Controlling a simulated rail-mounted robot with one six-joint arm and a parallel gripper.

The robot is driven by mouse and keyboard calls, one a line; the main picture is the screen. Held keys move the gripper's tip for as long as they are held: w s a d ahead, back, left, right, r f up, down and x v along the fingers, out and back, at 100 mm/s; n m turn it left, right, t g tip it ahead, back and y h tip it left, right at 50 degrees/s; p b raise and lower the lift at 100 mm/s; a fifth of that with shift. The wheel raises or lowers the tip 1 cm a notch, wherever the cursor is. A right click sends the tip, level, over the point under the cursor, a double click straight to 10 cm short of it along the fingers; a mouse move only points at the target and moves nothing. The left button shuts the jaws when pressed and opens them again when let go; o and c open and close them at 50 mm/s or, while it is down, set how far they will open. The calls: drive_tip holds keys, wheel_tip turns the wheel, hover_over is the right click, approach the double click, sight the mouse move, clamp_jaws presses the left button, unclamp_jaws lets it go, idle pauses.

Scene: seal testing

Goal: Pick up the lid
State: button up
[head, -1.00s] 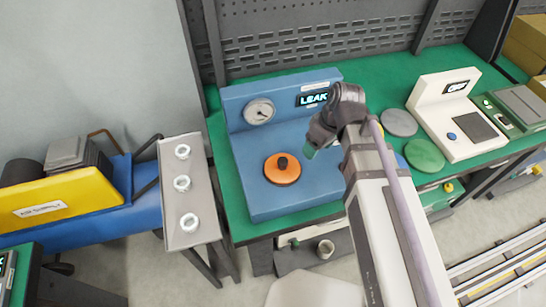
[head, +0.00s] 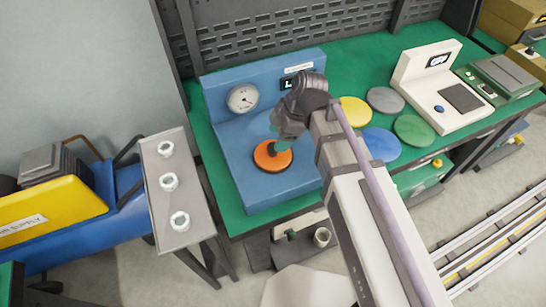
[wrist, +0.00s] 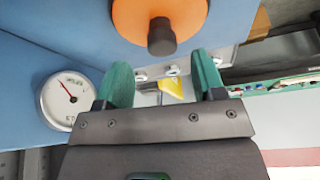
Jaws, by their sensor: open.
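The lid is an orange disc (head: 270,163) with a dark knob on the blue leak tester (head: 236,190). In the wrist view the lid (wrist: 130,14) shows at the top edge, cut off by the frame, with its knob (wrist: 161,40) pointing towards my gripper. My gripper (wrist: 164,78) is open, its two green fingers apart with nothing between them. The knob appears just past the fingertips, roughly in line with the gap. In the head view my gripper (head: 276,146) is over the far side of the lid and hides the knob.
A round gauge (head: 243,98) stands on the tester's back panel. Yellow (head: 354,110), grey (head: 386,100), blue (head: 381,144) and green (head: 413,130) discs lie right of the tester. A cream device (head: 448,110) stands beyond. A grey tray (head: 180,205) with metal rings is at left.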

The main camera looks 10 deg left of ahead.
drive_tip(key=b+x, duration=0.4)
drive_tip(key=x, duration=0.1)
drive_tip(key=shift+d+f, duration=0.15)
drive_tip(key=shift+s+r, duration=0.1)
drive_tip(key=shift+r, duration=0.15)
drive_tip(key=shift+c, duration=0.2)
clamp_jaws()
